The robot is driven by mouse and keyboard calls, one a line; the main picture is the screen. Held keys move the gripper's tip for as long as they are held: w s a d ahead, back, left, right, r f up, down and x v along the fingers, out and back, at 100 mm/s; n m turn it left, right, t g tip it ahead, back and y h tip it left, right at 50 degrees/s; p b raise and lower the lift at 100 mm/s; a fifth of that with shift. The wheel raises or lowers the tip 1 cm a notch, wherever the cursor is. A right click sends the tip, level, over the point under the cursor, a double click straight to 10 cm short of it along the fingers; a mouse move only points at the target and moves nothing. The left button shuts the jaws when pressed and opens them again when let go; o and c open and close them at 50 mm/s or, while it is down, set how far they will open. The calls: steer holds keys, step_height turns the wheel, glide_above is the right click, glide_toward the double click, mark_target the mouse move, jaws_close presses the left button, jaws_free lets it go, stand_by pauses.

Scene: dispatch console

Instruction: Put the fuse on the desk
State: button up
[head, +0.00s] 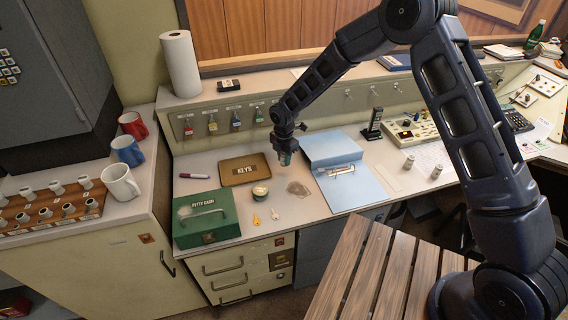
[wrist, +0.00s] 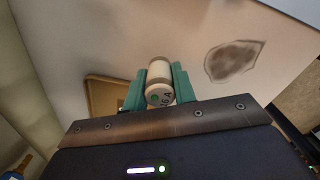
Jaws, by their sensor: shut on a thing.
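My gripper (head: 286,157) hangs over the desk (head: 190,165), above the area between the keys tray and the blue folder. In the wrist view its green fingers (wrist: 159,92) are shut on the fuse (wrist: 159,80), a short pale cylinder with beige end bands and a green dot and dark lettering on its near end face. The fuse is held clear of the desk surface, which shows behind it. In the head view the fuse is mostly hidden by the fingers.
A keys tray (head: 245,170), small round tin (head: 260,190), green petty cash box (head: 206,218) and blue folder (head: 338,170) surround the spot below. A dark flat patch (head: 298,188) marks the desk. Two small cylinders (head: 408,162) (head: 437,171) stand farther right, with bare desk around them.

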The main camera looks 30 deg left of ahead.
steer(key=shift+f, duration=1.5)
steer(key=shift+f, duration=0.1)
steer(key=o, duration=1)
step_height(320, 180, up, 12)
steer(key=shift+r, duration=0.15)
